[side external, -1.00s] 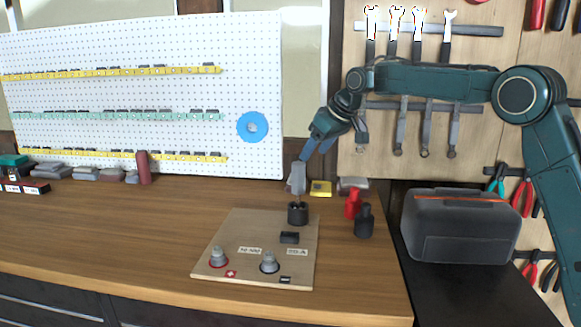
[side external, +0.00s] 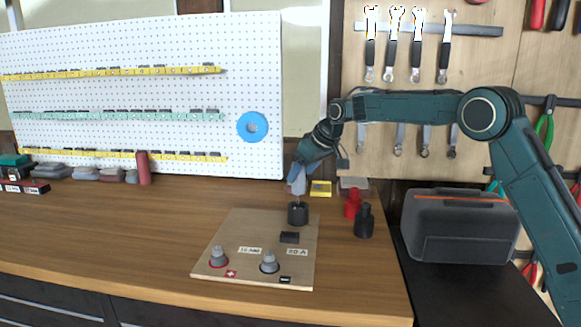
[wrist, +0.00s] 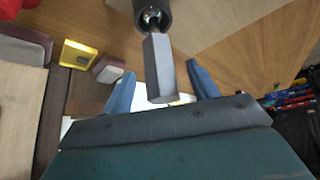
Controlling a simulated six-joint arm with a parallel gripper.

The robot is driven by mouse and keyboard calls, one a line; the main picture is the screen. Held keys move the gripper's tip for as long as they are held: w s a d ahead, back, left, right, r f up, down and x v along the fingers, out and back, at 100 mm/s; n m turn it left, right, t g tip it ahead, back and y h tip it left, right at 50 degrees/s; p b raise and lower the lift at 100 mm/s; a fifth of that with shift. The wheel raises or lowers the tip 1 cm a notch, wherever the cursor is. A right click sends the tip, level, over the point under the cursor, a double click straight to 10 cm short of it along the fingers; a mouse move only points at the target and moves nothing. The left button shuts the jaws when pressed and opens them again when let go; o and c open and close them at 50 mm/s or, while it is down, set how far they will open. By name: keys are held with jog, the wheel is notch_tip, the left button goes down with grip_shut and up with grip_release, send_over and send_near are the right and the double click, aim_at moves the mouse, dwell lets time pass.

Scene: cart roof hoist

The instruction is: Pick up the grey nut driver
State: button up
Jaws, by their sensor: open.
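The grey nut driver (side external: 298,180) stands upright in a round black holder (side external: 298,213) at the back of the wooden board. In the wrist view, the grey handle (wrist: 158,68) runs from the black holder (wrist: 152,14) down between my jaws. My gripper (side external: 298,172) is at the handle's upper part, with one blue finger (wrist: 120,92) to the left and the other (wrist: 202,78) to the right. Gaps show on both sides of the handle, so the fingers are apart and not pressing on it.
A yellow box (side external: 320,189) lies behind.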

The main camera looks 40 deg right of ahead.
aim_at(298, 178)
jog(key=shift+x, duration=1.65)
grip_shut()
